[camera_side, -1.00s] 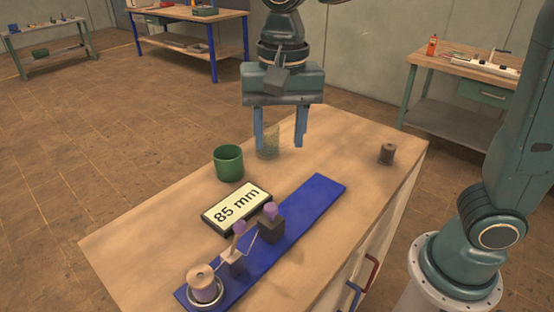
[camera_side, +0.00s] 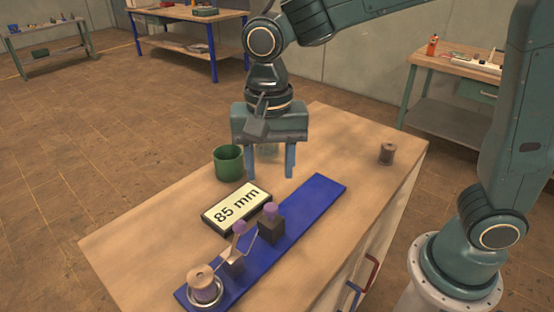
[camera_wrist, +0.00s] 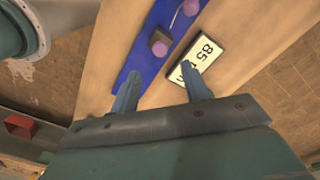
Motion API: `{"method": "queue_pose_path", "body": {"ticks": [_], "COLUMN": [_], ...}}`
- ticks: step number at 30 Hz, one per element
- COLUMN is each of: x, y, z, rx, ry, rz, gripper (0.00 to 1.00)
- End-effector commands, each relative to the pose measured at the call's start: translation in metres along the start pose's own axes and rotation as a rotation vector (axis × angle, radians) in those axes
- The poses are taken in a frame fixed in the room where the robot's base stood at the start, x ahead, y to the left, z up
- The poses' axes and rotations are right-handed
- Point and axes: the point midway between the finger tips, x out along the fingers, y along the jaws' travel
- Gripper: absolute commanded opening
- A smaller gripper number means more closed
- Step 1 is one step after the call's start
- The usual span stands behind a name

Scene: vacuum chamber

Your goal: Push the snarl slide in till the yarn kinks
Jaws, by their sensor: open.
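A long blue rail (camera_side: 315,203) lies on the bench. On it stands a dark block with a purple top (camera_side: 270,228), likely the snarl slide, also in the wrist view (camera_wrist: 159,44). A second purple-topped holder (camera_side: 235,250) stands nearer the spool (camera_side: 203,284) at the rail's near end. A thin pale line, seemingly yarn, runs between holder and block. A display (camera_side: 236,208) beside the rail reads 85 mm. My gripper (camera_side: 269,175) is open and empty, pointing down above the bench behind the display, apart from the block. It also shows in the wrist view (camera_wrist: 159,79).
A green cup (camera_side: 228,163) stands left of my gripper. A dark spool (camera_side: 387,153) stands at the right rear. The bench's left front is bare.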

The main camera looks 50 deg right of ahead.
Motion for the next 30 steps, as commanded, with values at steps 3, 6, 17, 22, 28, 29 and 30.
{"method": "queue_pose_path", "body": {"ticks": [3, 6, 17, 22, 28, 29, 30], "x": [0.019, 0.035, 0.078, 0.085, 0.086, 0.086, 0.086], "y": [0.001, 0.001, 0.000, 0.000, 0.000, 0.000, 0.000], "z": [0.000, 0.000, 0.000, 0.000, 0.000, 0.000, 0.000], "rx": [0.000, 0.000, 0.000, 0.000, 0.000, 0.000, 0.000], "ry": [-0.001, -0.001, 0.000, 0.000, 0.000, 0.000, 0.000], "rz": [0.004, 0.004, 0.002, 0.001, 0.000, 0.000, 0.000], "gripper": [0.46, 0.46, 0.46, 0.46, 0.46, 0.46, 0.46]}}
